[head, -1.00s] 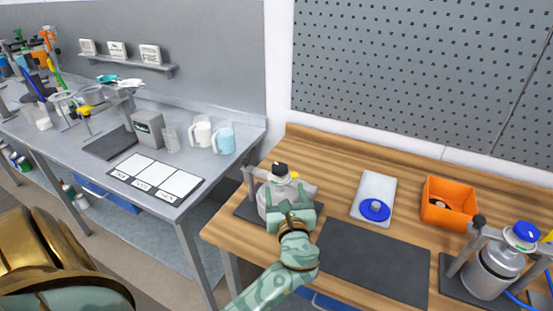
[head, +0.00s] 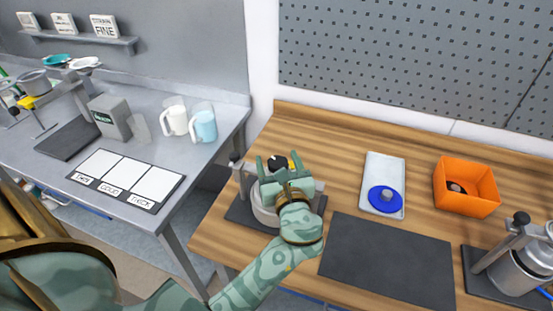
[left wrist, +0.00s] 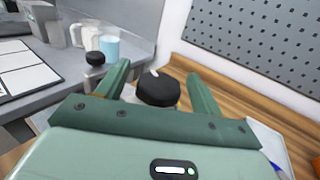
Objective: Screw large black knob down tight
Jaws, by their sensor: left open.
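The large black knob (head: 277,162) sits on top of the left agitator's metal drum (head: 266,215). It is partly hidden by my gripper in the head view. In the left wrist view the knob (left wrist: 157,91), with a white mark on top, lies between the two green fingers. My left gripper (head: 281,166) is open with a finger on either side of the knob. I see space beside it and cannot tell whether either finger touches it. My right gripper is not in view.
A smaller black knob (left wrist: 95,58) tops the clamp post beside the drum. A dark mat (head: 388,262), a white tray (head: 383,167) with a blue lid (head: 385,200), and an orange bin (head: 467,202) lie to the right. A second agitator (head: 512,262) stands at far right.

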